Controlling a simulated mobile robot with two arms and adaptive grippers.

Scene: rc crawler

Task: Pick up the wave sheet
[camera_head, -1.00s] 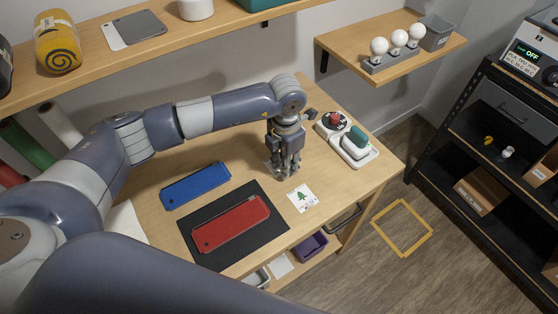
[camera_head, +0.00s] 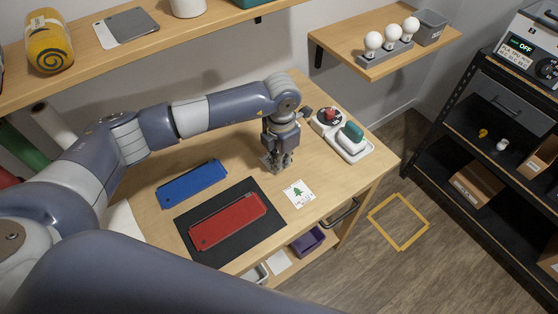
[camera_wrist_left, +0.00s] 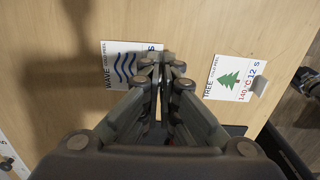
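The wave sheet (camera_wrist_left: 122,66), a white card with blue wavy lines and the word WAVE, lies flat on the wooden table in the left wrist view. Its right part is partly hidden by my left gripper (camera_wrist_left: 163,76). The fingers are parted by a narrow gap, with the tips over the sheet's right end, where a small grey tab shows. I see no firm hold. In the head view my left gripper (camera_head: 276,166) points down at the table and covers most of the sheet. My right gripper is not in view.
The tree sheet (camera_head: 299,194) lies to the right of the gripper. A red press plate (camera_head: 228,221) on a black mat (camera_head: 265,240) and a blue plate (camera_head: 192,184) lie nearer. A white tray with an iron (camera_head: 350,140) stands at the right. A shelf (camera_head: 200,38) runs behind.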

